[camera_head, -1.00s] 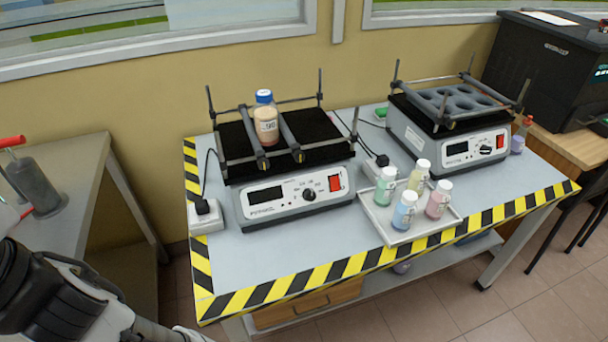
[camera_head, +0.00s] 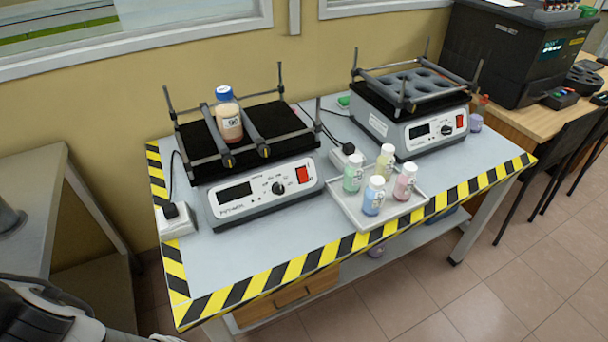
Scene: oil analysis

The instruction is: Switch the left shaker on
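The left shaker (camera_head: 240,207) stands on the left half of the table. Its front panel has a dark display (camera_head: 234,192), a black knob (camera_head: 278,188) and a red switch (camera_head: 302,174) at the right end. A bottle with a blue cap (camera_head: 228,120) stands between two bars on its black platform. I cannot tell the switch position. The display looks dark. My gripper is not in view; only part of my arm shows at the lower left corner, well apart from the shaker.
A second shaker (camera_head: 432,130) with a holed rack stands at the right. A tray (camera_head: 400,212) with several small bottles lies right of the left shaker. A power socket (camera_head: 175,222) with a plug sits at the table's left edge. The striped front strip is clear.

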